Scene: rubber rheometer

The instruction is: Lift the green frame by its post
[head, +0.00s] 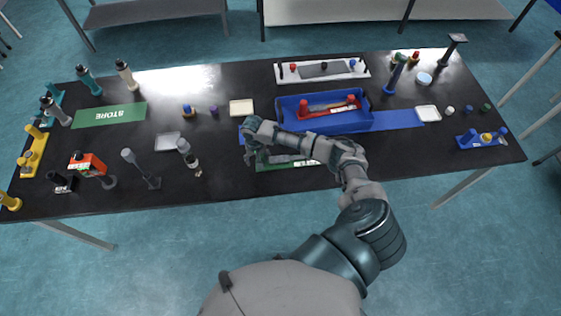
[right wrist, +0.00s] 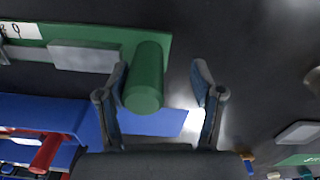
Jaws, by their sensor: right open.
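The green frame (head: 290,164) lies on the black table near its front middle, and my right arm partly hides it. In the right wrist view its upright green post (right wrist: 146,80) shows end-on with a grey block (right wrist: 85,57) beside it on the green base. My right gripper (right wrist: 161,78) is open, and the post appears between its fingers, closer to the left one. Whether the left finger touches the post I cannot tell. In the head view the right gripper (head: 252,153) is at the frame's left end. My left gripper is not in view.
A blue tray (head: 290,122) holding a red frame (head: 328,107) stands just behind, on a blue mat (head: 395,118). A white dish (head: 168,141) and a grey-topped bottle (head: 188,155) stand to the left. The table front right of the frame is mostly clear.

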